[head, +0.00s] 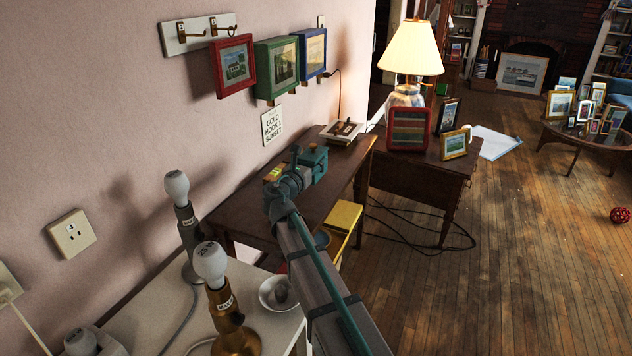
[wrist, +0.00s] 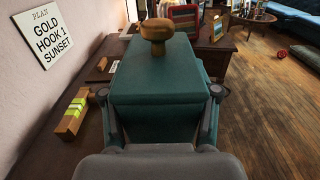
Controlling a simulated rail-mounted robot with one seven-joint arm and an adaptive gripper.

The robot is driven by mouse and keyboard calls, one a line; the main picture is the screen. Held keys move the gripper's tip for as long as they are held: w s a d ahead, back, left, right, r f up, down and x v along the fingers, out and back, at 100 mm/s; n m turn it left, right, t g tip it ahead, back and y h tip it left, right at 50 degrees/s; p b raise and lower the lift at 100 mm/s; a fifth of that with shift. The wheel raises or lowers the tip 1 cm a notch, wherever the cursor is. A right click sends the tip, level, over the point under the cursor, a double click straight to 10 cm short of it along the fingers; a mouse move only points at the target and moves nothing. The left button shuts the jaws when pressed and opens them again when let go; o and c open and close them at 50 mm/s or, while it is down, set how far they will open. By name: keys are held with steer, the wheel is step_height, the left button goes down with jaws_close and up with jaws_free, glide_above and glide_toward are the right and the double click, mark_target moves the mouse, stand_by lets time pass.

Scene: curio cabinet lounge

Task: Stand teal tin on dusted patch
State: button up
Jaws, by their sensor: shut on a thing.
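The teal tin (wrist: 158,82) is a box with a round wooden knob on its lid, large in the middle of the wrist view. My gripper (wrist: 160,100) has a finger on each side of it and is shut on it. In the head view the tin (head: 316,163) is over the dark wooden desk (head: 335,205), partly hidden by my wrist. It looks about upright. I cannot tell whether its base touches the desk. I cannot make out a dusted patch in either view; the desk under the tin is hidden.
A wooden block with a yellow-green strip (wrist: 72,113) lies left of the tin. A pale framed item (head: 342,131) is at the desk's back. Framed pictures and hooks hang above. Bulb lamps (head: 212,265) and a small bowl (head: 279,293) stand on the near white table.

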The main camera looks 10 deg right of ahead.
steer(key=w, duration=0.1)
steer(key=w+f, duration=0.1)
steer(key=w, duration=0.1)
steer(key=w+d+f, duration=0.1)
steer(key=shift+w+d, duration=0.1)
steer(key=shift+w, duration=0.15)
steer(key=w+f, duration=0.1)
steer(key=f, duration=0.1)
steer(key=w+d+f, duration=0.1)
steer(key=w+f, duration=0.1)
steer(key=w+f+b, duration=0.1)
steer(key=shift+w+d+f, duration=0.15)
steer(key=shift+d+f, duration=0.1)
steer(key=shift+f, duration=0.15)
steer(key=shift+f+b, duration=0.3)
steer(key=shift+f, duration=1.3)
steer(key=o, duration=1.4)
steer(key=shift+f, duration=0.1)
steer(key=shift+o, duration=0.2)
steer(key=p+v, duration=0.1)
steer(key=v, duration=1.1)
